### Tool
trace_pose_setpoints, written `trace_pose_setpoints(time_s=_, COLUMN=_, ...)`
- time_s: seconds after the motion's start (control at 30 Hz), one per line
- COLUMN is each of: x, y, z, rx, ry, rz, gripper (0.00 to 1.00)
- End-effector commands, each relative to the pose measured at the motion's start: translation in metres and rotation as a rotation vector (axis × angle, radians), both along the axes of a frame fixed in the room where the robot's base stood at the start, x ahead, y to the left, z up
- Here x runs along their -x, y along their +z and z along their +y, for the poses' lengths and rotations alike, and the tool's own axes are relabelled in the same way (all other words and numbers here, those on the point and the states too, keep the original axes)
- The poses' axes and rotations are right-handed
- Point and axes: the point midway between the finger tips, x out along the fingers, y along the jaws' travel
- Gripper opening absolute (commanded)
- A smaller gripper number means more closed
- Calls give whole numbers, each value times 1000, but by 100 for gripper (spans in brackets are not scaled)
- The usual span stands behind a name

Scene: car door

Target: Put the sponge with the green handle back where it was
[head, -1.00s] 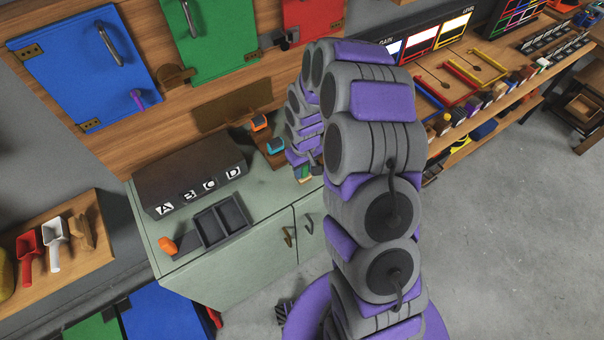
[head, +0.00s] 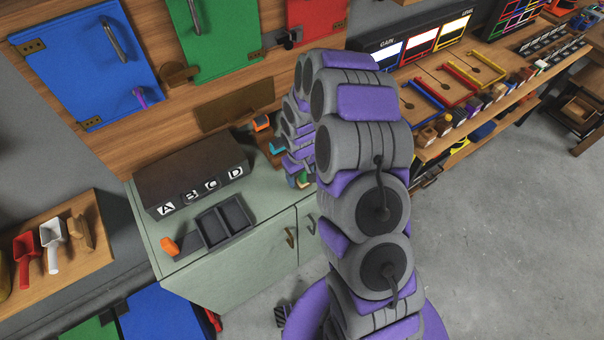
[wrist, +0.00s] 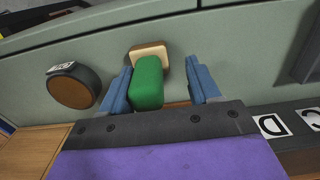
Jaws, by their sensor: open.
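The sponge (wrist: 150,54) is a pale beige block with a green handle (wrist: 148,83). In the wrist view it is on the grey-green cabinet top (wrist: 230,50), with the handle toward me. My gripper (wrist: 162,84) is open, its two blue fingers on either side of the handle. The left finger is close to the handle; a gap shows on the right. In the head view the gripper end is small and partly hidden by my arm over the cabinet's right part, with a bit of green beside it (head: 303,178).
A dark round object with a brown face (wrist: 74,88) stands left of the sponge in the wrist view. The lettered black box (head: 190,178), a dark two-part tray (head: 222,224) and an orange-ended object (head: 169,246) occupy the cabinet's left part. Orange and blue items stand behind my gripper.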

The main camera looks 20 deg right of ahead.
Motion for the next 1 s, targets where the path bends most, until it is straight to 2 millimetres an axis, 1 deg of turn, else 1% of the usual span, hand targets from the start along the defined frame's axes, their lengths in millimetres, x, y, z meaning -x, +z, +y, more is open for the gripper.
trace_pose_setpoints(time_s=0.3, x=0, y=2, z=-5, rx=-6, ry=-3, rz=0, gripper=61)
trace_pose_setpoints(time_s=0.47, x=0, y=16, z=-3, rx=-3, ry=-2, rz=-1, gripper=61)
trace_pose_setpoints(time_s=0.57, x=0, y=31, z=-2, rx=-3, ry=-1, rz=-2, gripper=61)
trace_pose_setpoints(time_s=0.9, x=-1, y=99, z=-2, rx=-3, ry=-2, rz=-4, gripper=61)
trace_pose_setpoints(time_s=1.0, x=0, y=114, z=-3, rx=-5, ry=-2, rz=-2, gripper=61)
